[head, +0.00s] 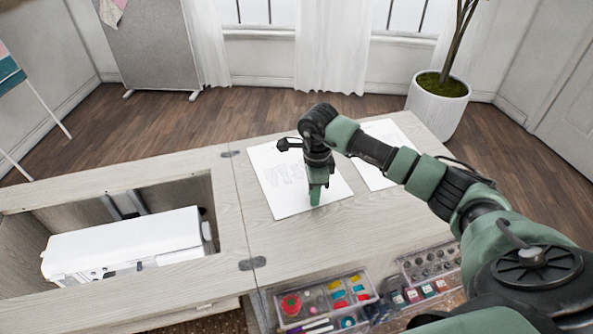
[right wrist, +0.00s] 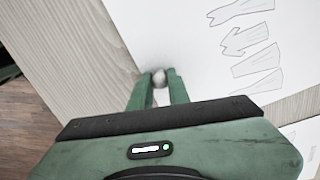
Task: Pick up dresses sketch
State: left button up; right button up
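A white sheet with drawn outlines of garment pieces (head: 276,183) lies flat on the cabinet top; its drawings also show in the right wrist view (right wrist: 247,43). A second white sheet (head: 384,132) lies to its right, partly hidden by my right arm. My right gripper (head: 316,203) points down at the first sheet's near edge. In the right wrist view its fingertips (right wrist: 160,73) are close together at that edge, with a small grey patch between them. I cannot tell whether they pinch the paper. My left gripper is not in view.
A white sewing machine (head: 125,245) sits in the open well at left. Clear boxes of colourful sewing supplies (head: 325,300) stand along the near side. A potted plant (head: 437,105) stands behind the cabinet. Bare wooden top (head: 290,245) lies in front of the sheet.

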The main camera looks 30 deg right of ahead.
jog(key=shift+r, duration=0.15)
grip_shut()
notch_tip(320, 180, up, 20)
jog(key=shift+b, duration=0.45)
dwell(0.3)
